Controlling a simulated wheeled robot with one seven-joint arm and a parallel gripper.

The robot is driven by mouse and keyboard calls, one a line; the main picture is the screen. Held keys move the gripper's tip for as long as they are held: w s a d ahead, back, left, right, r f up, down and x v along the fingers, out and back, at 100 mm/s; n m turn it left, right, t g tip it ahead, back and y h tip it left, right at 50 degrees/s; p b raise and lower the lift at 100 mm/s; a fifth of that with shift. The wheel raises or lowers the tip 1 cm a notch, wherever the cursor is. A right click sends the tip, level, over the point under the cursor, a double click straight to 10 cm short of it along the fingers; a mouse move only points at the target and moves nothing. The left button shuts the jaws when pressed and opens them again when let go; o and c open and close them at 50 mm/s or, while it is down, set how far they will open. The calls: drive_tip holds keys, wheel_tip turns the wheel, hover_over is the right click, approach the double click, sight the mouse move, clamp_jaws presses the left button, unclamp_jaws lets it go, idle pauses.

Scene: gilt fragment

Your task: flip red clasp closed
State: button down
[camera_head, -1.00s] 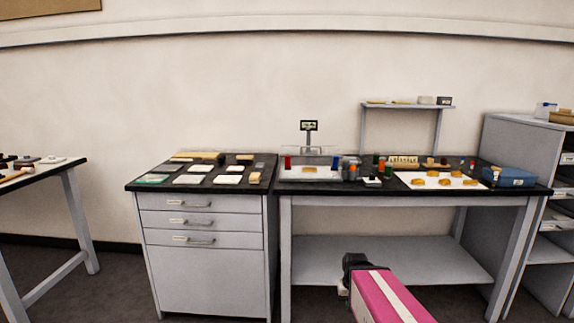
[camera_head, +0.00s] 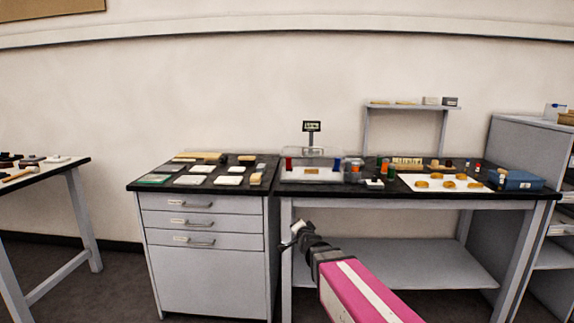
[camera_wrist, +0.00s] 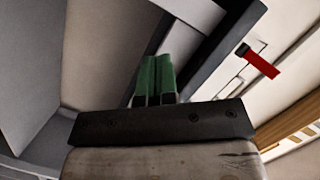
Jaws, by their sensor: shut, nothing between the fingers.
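The red clasp (camera_head: 289,164) is a small red upright piece at the left end of a clear-topped case (camera_head: 312,177) on the black workbench. In the wrist view the red clasp (camera_wrist: 262,62) is a red strip sticking out at a slant from a dark hinge on a pale surface, upper right. My gripper (camera_head: 289,236) is below and in front of the bench edge in the head view, apart from the clasp. In the wrist view its green fingertips (camera_wrist: 154,80) are together with nothing between them, left of the clasp. A blue clasp (camera_head: 336,165) is at the case's right end.
The bench's black front edge (camera_head: 420,193) lies between my gripper and the case. A small display (camera_head: 311,127) stands behind the case. Several bottles and a white sheet (camera_head: 410,181) with gold pieces are to its right. A drawer cabinet (camera_head: 205,240) stands left.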

sight(287, 158)
drive_tip(key=a+r+m+t+h, duration=0.2)
drive_tip(key=a+r+m+t, duration=0.1)
drive_tip(key=r, duration=0.4)
drive_tip(key=a+r+m+t+h, duration=0.1)
drive_tip(key=a+r+m+t, duration=0.2)
drive_tip(key=r+m+t, duration=0.3)
drive_tip(key=shift+r+m+h, duration=0.4)
drive_tip(key=shift+r+m, duration=0.3)
drive_tip(key=shift+r, duration=0.4)
drive_tip(key=shift+w, duration=0.1)
drive_tip(key=x, duration=1.3)
drive_tip(key=shift+w+r, duration=0.2)
drive_tip(key=shift+r, duration=0.1)
drive_tip(key=shift+w+d+r, duration=0.1)
drive_tip(key=shift+r, duration=0.1)
